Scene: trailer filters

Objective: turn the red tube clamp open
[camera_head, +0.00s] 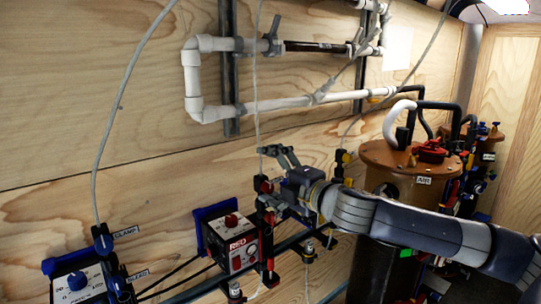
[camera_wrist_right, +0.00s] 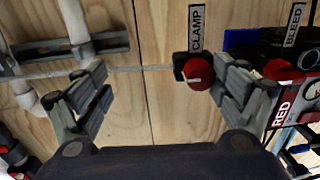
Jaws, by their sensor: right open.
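The red tube clamp (camera_wrist_right: 200,72) has a round red knob with a pale pointer line, beside a CLAMP label (camera_wrist_right: 196,28) in the right wrist view. A thin clear tube (camera_wrist_right: 150,68) runs to it. My right gripper (camera_wrist_right: 165,88) is open and empty, its fingers spread on both sides of the tube. The knob lies between the fingers, close to the right-hand one; whether they touch is unclear. In the head view the clamp (camera_head: 264,184) is partly hidden by my right gripper (camera_head: 272,178), near the wooden wall. My left gripper is not in view.
A red BLEED knob (camera_wrist_right: 278,69) and the RED control box (camera_head: 232,242) sit close by the clamp. A blue control box (camera_head: 75,278) is at lower left. White pipes (camera_head: 265,105) cross the wall above. A brown-lidded canister (camera_head: 395,158) stands behind my right arm.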

